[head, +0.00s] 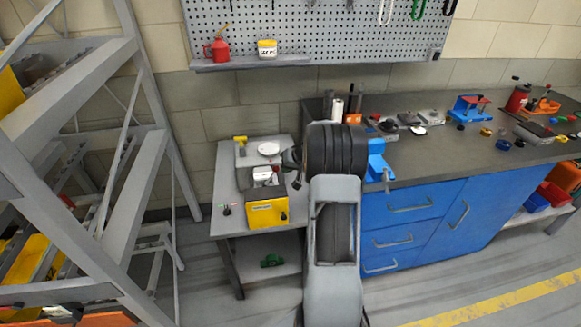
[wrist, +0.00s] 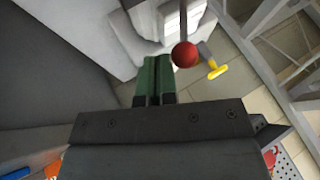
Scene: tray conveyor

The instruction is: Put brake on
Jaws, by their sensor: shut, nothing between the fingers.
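A red ball knob (wrist: 185,54) on a dark rod shows in the wrist view, just right of my fingers. It looks like a lever end, but I cannot tell which way the lever is set. My gripper (wrist: 157,62) has green fingers, closed together and empty, close beside the knob; I cannot tell if they touch it. In the head view, my arm reaches toward a small grey bench and hides part of it. A yellow and dark grey box (head: 268,214) with a white and red part on top stands there, left of my gripper (head: 291,159). No brake is plainly recognisable.
A yellow T-shaped handle (head: 240,142) and a white disc (head: 268,148) lie at the bench's back. The handle also shows in the wrist view (wrist: 217,71). A grey rack (head: 150,165) stands left. A blue-fronted workbench (head: 400,206) stands right, with several tools.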

